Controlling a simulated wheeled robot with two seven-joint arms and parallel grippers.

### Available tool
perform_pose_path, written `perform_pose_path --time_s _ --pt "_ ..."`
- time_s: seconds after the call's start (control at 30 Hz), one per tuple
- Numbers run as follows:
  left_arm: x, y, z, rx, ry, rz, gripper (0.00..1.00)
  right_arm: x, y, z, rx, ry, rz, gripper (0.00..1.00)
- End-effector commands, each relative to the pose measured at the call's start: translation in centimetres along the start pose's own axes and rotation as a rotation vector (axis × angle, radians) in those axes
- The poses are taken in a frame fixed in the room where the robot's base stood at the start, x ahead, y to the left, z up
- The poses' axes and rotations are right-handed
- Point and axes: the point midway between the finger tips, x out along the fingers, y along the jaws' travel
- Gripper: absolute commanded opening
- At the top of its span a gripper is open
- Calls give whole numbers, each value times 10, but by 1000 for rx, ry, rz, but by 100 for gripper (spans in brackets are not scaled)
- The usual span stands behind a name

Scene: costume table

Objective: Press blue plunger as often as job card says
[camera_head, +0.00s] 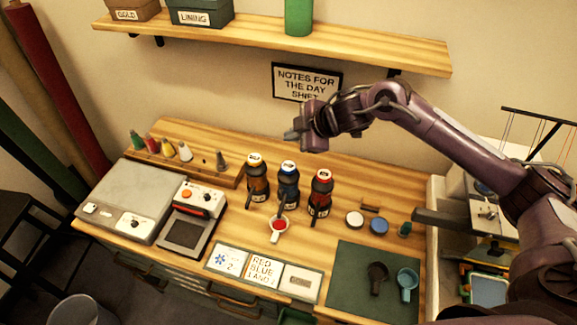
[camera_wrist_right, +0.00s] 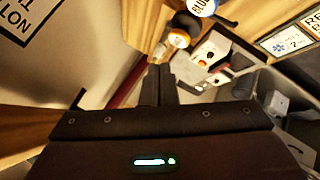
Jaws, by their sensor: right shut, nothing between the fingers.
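Three dark pump bottles stand mid-table: one yellow-topped (camera_head: 254,160), one with the blue plunger (camera_head: 289,168), one red-topped (camera_head: 322,176). The blue plunger also shows at the top edge of the wrist view (camera_wrist_right: 201,6). A white cup with a handle (camera_head: 275,236) holds something red in front of the bottles. Job cards (camera_head: 231,261) lie at the front; the left one shows a blue symbol and a 2, the middle one (camera_head: 264,271) reads red, blue and a third line too small to tell. My right gripper (camera_head: 290,136) is shut and empty, above and behind the blue bottle. My left gripper is out of view.
A green mat (camera_head: 347,258) at the right holds a dark scoop (camera_head: 377,276) and a blue cup (camera_head: 407,282). A grey scale (camera_head: 128,200) and a second device (camera_head: 190,220) stand left. A shelf (camera_head: 340,50) hangs above.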

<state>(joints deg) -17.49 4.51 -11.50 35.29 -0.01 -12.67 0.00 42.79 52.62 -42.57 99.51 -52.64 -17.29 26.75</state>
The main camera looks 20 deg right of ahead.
Motion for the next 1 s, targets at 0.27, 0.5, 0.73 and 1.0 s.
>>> perform_pose_path --time_s 0.27,0.5,0.73,1.0 --pt "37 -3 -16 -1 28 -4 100 28 -20 20 0 0 0 0" --pt "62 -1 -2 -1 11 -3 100 49 -36 36 1 0 0 0" --pt "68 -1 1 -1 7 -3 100 56 -41 41 0 0 1 0" --pt "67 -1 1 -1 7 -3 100 56 -40 41 0 0 1 0"
